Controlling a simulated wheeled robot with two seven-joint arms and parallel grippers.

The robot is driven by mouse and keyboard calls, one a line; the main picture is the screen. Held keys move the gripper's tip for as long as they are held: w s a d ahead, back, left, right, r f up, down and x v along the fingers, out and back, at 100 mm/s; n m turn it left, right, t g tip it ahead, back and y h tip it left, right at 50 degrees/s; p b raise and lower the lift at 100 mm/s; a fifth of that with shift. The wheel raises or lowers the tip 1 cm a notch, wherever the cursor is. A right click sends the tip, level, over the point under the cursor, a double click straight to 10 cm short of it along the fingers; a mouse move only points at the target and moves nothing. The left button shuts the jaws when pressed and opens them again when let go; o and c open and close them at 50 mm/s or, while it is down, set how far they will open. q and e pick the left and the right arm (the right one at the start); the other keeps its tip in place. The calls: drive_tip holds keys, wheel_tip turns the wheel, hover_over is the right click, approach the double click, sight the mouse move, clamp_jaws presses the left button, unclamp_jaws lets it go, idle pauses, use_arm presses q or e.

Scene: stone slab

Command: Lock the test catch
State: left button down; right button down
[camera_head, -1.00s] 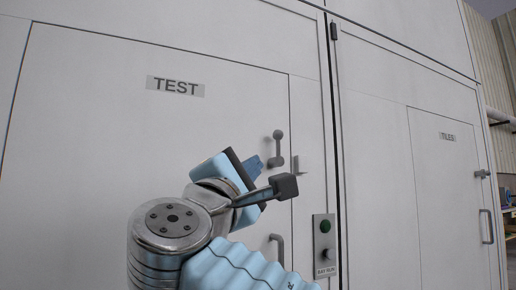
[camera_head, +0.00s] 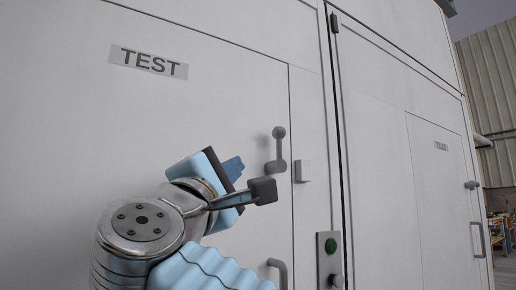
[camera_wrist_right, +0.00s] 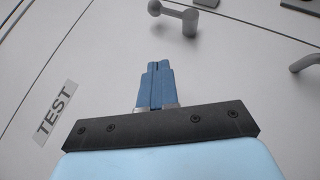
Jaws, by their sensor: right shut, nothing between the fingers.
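The test catch (camera_head: 279,150) is a grey lever on the white test door (camera_head: 120,130), right of the TEST label (camera_head: 148,62). Its arm points up from the pivot, with a round knob on top. A small pale keeper block (camera_head: 303,171) sits just right of the door seam, and the lever does not lie across it. My right gripper (camera_head: 234,164) is shut and empty, left of the catch and apart from it in the picture. In the right wrist view its blue fingers (camera_wrist_right: 160,68) point toward the wall, with the catch (camera_wrist_right: 174,14) beyond them. My left gripper is not in view.
A grey door handle (camera_head: 278,272) is below the catch. A panel with a green button (camera_head: 328,250) is at its lower right. A second door (camera_head: 443,200) with its own latch and handle stands farther right. Shelving shows at the far right edge.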

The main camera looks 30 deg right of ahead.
drive_tip(key=p+x, duration=0.3)
drive_tip(key=x, duration=0.6)
drive_tip(key=shift+d+r, duration=0.1)
drive_tip(key=shift+r, duration=0.15)
drive_tip(key=d, duration=0.1)
drive_tip(key=d+r+p, duration=0.1)
drive_tip(key=d, duration=0.1)
drive_tip(key=shift+r, duration=0.35)
drive_tip(key=shift+d+r, duration=0.2)
drive_tip(key=shift+d, duration=0.15)
